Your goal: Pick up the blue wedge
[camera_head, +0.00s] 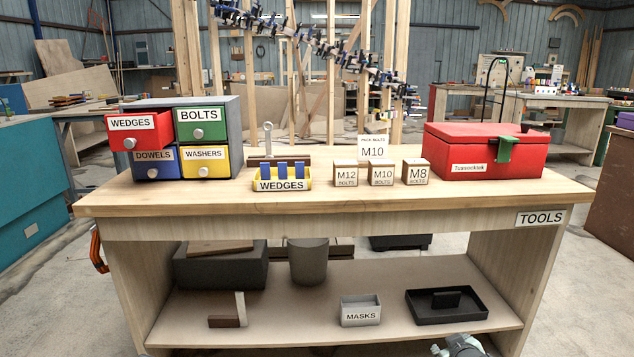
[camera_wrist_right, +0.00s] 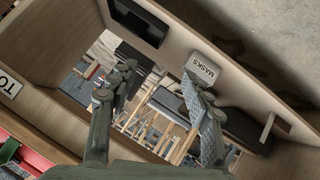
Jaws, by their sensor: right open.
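Three blue wedges (camera_head: 282,171) stand side by side in a yellow tray (camera_head: 283,185) labelled WEDGES, on the bench top left of centre. A red drawer (camera_head: 139,131) labelled WEDGES sticks out a little from the drawer unit; its inside is hidden. Part of my right gripper or wrist (camera_head: 460,346) shows at the bottom edge of the head view, low in front of the bench and far from the tray. In the right wrist view my right gripper (camera_wrist_right: 160,86) is open, with nothing between its fingers. No wedge can be made out there. My left gripper is not in view.
On the bench (camera_head: 330,196), the drawer unit (camera_head: 238,112) stands left of the tray. Labelled bolt boxes (camera_head: 381,173) and a red toolbox (camera_head: 485,150) stand to the right. The lower shelf holds a MASKS box (camera_head: 360,311) and a black tray (camera_head: 446,318). The front strip of bench top is clear.

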